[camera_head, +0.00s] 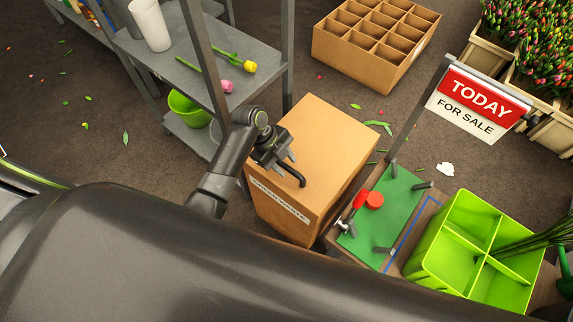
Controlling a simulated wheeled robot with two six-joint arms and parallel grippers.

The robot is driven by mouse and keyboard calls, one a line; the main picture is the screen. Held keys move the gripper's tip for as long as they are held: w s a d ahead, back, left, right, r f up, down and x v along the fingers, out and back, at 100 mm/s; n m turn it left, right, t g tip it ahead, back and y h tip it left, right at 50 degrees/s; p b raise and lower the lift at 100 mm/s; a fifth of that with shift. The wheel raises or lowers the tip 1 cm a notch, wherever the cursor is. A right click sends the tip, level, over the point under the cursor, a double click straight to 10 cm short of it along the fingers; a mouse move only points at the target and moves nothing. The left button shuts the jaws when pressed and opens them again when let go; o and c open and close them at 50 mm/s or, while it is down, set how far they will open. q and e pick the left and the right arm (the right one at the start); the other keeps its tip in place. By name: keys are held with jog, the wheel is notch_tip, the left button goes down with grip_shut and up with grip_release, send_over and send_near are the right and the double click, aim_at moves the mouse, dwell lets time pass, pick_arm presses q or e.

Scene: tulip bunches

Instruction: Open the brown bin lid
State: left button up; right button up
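The brown bin (322,187) is a tall box with a flat brown lid (325,130), which lies shut on top. A dark curved handle (298,180) sits near the lid's front left edge. A pale label with small print (281,201) is on the front face. My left gripper (288,161) is over the lid's left part, just behind the handle. Its fingers look apart with nothing between them; whether they touch the handle I cannot tell. My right gripper is out of view.
A grey shelf (190,75) with tulips and a white cup (150,25) stands left. A green board (385,215), a sign (478,103) and a lime divided crate (440,240) are right of the bin. A cardboard divided box (340,55) stands behind it.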

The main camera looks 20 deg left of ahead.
pick_arm(q)
jog(key=shift+d+f, duration=0.3)
jog(key=shift+f, duration=0.35)
grip_shut()
